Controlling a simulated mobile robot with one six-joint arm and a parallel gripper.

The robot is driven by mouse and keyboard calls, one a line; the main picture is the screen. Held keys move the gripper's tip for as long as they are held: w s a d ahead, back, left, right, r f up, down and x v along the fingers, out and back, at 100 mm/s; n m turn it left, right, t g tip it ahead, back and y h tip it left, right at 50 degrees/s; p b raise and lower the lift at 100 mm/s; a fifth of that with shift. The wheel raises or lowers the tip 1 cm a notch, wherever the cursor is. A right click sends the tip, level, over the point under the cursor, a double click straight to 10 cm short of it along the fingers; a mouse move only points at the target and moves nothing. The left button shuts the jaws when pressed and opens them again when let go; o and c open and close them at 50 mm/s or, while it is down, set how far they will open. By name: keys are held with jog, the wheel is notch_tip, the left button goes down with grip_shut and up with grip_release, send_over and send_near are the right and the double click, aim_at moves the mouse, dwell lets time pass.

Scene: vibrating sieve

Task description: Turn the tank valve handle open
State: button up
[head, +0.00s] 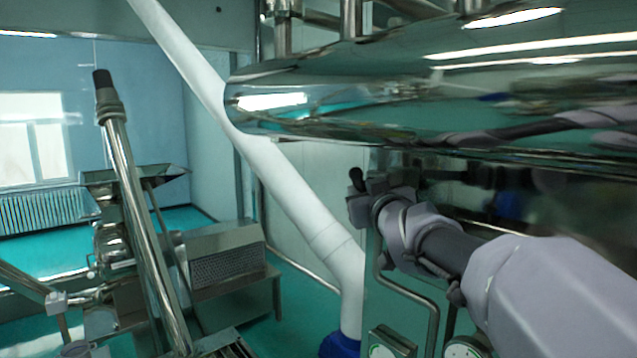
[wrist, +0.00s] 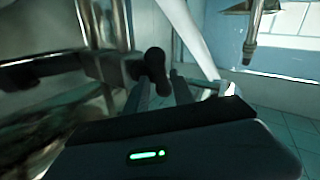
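The tank valve handle is a black rounded grip (wrist: 156,65) in the wrist view, just ahead of my fingers. In the head view its dark tip (head: 356,179) shows beside the end of my arm, below the shiny tank (head: 420,100). My gripper (wrist: 160,88) has its two fingers apart, one on each side of the lower end of the black grip. I cannot tell whether either finger touches it. In the head view my gripper (head: 368,202) is small and dark, and it hides much of the valve.
A thick white pipe (head: 290,195) slants down left of the valve. A thin steel pipe (head: 405,290) and round gauges (head: 390,343) lie below my arm. A steel conveyor tube (head: 140,220) stands at left. Green floor is open at far left.

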aim_at(360, 188)
jog(key=shift+w+a+p, duration=0.2)
jog(key=shift+w+p, duration=0.2)
jog(key=shift+w, duration=1.45)
jog(key=shift+r, duration=0.1)
jog(key=shift+c, duration=0.2)
